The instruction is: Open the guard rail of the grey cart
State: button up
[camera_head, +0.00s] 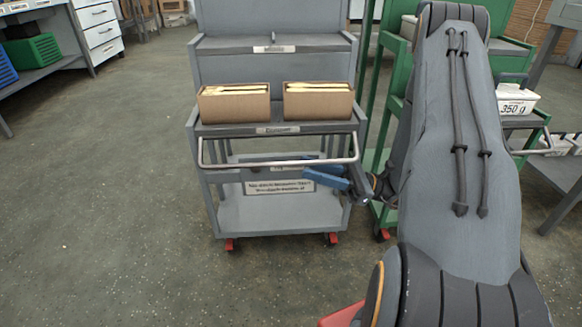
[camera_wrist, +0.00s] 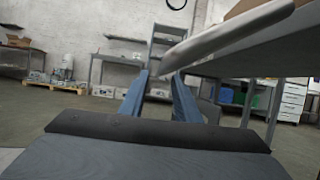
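The grey cart (camera_head: 277,215) stands in the middle of the head view. Its guard rail (camera_head: 225,165), a pale U-shaped bar, runs across the front, just below the edge of the shelf with the boxes. My gripper (camera_head: 316,178) has blue fingers and is at the right part of the rail, slightly below it. In the wrist view the fingers of my gripper (camera_wrist: 160,80) are apart with nothing seen between their pads. There the rail (camera_wrist: 225,35) looms large at the upper right and slants down towards the fingertips. I cannot tell whether they touch.
Two cardboard boxes (camera_head: 234,104) (camera_head: 318,102) of wooden pieces sit on the cart's shelf (camera_head: 211,131). A green rack (camera_head: 387,160) stands close on the right, behind my arm. A white container (camera_head: 515,100) is on a shelf there. The floor left of the cart is clear.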

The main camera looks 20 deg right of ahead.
aim_at(292, 162)
jog(key=b+x, duration=0.1)
jog(key=x, duration=0.4)
jog(key=shift+w+a+r+b, duration=0.1)
jog(key=shift+w+a+b, duration=0.05)
jog(key=shift+a+b, duration=0.2)
grip_shut()
